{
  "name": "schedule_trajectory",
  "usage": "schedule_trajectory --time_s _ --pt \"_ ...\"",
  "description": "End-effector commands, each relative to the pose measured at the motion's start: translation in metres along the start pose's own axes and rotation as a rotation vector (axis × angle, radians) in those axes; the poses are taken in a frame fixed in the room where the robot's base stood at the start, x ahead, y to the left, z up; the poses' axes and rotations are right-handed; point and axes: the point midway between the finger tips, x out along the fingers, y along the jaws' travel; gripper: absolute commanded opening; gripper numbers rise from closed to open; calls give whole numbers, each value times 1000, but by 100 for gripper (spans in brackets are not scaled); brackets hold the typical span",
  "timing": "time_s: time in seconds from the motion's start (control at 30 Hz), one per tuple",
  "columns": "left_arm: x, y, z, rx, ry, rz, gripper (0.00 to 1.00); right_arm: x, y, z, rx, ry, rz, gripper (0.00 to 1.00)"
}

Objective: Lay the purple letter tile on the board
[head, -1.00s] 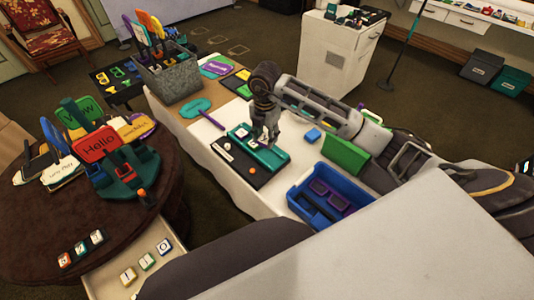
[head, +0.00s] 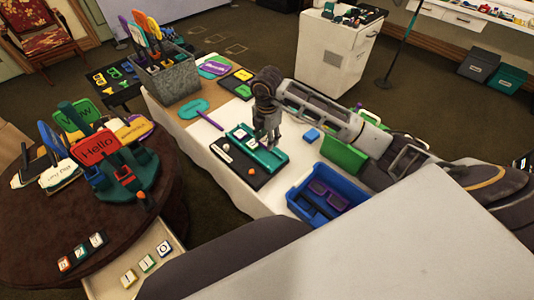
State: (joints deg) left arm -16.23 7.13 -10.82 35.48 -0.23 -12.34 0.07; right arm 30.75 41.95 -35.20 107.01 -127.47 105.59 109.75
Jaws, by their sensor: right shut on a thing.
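The board (head: 231,160) is a black panel with a teal strip (head: 265,158), lying on the white table. A small pale tile (head: 240,134) sits on the far left part of the teal strip. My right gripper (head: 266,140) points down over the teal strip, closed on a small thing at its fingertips. This is where the purple letter tile seems to be, but the fingers hide most of it and its colour is too small to tell. I cannot tell whether it touches the board. My left gripper is not in view.
A blue bin (head: 332,181) with purple-framed glasses stands right of the board. A small blue block (head: 312,134) and a green box (head: 345,156) lie beyond it. A grey box of paddles (head: 168,79) stands at the back. A round brown table (head: 30,225) holds signs.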

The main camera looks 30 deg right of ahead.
Motion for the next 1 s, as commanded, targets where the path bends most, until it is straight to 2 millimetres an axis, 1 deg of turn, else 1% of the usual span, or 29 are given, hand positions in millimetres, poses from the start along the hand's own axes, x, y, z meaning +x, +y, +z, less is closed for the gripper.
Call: schedule_trajectory --time_s 0.1,0.3,0.4,0.77,0.87,1.0 --pt "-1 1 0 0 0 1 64 18 -1 0 0 1 -4 23" --pt "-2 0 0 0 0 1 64 39 0 0 1 1 -2 23" --pt "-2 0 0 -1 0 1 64 43 0 0 0 0 0 23" --pt "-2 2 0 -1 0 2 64 45 0 0 0 0 -1 23" --pt "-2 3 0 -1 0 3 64 52 0 0 0 1 -1 23" --pt "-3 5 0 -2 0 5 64 68 -1 0 0 1 -3 23"
